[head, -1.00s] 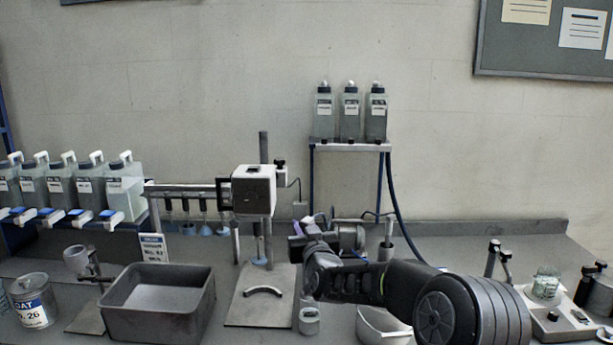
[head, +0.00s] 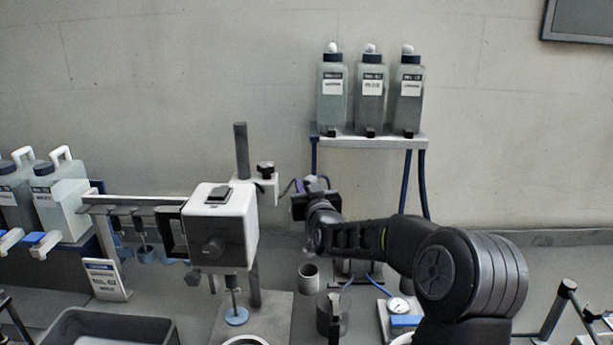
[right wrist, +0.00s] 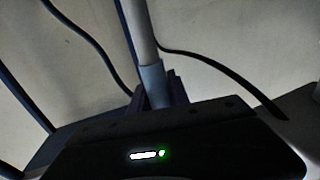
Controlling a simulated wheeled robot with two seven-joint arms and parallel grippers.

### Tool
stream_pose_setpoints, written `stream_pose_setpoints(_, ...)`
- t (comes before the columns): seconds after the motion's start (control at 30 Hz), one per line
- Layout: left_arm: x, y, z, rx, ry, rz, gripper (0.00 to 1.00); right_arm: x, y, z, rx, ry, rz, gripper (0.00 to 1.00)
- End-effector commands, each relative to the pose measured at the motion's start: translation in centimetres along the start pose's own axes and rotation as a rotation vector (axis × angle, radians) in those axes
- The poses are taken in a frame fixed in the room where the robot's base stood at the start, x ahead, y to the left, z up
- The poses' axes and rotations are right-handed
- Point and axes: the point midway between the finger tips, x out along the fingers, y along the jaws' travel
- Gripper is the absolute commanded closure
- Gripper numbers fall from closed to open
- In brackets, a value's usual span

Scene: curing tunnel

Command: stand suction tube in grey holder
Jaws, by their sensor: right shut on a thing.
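My right gripper (head: 300,190) is in front of the back wall, between the white press head and the bottle rack. In the right wrist view it is shut on a pale grey tube (right wrist: 142,35) with a blue-grey sleeve (right wrist: 152,78); the tube rises from the jaws, slightly tilted. Its lower end is hidden. In the head view the tube cannot be made out clearly. A small open grey cup (head: 309,279) stands below the gripper, apart from it; I cannot tell whether it is the grey holder. My left gripper is not in view.
The white press head (head: 221,224) on its post stands left of the gripper. A rack (head: 375,141) with three bottles is behind right. A dark cylinder (head: 332,318) and a gauge (head: 398,306) are in front. A grey tray (head: 112,322) is at lower left. Dark hoses (right wrist: 90,45) cross the wrist view.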

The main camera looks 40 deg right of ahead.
Motion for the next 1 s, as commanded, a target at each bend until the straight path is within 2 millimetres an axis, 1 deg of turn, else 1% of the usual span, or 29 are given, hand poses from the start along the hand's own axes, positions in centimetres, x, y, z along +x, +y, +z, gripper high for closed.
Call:
stream_pose_setpoints(0.37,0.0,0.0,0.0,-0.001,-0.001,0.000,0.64,0.0,0.0,0.0,0.000,0.002,0.000,1.00)
stream_pose_setpoints(0.53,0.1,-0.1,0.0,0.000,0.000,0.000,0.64,0.0,0.0,0.4,0.000,0.001,0.000,1.00)
stream_pose_setpoints(0.77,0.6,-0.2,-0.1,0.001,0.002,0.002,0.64,0.0,0.0,1.8,0.000,0.001,0.000,1.00)
stream_pose_setpoints(1.0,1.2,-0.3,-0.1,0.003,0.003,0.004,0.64,0.0,0.0,3.9,0.000,0.000,0.001,1.00)
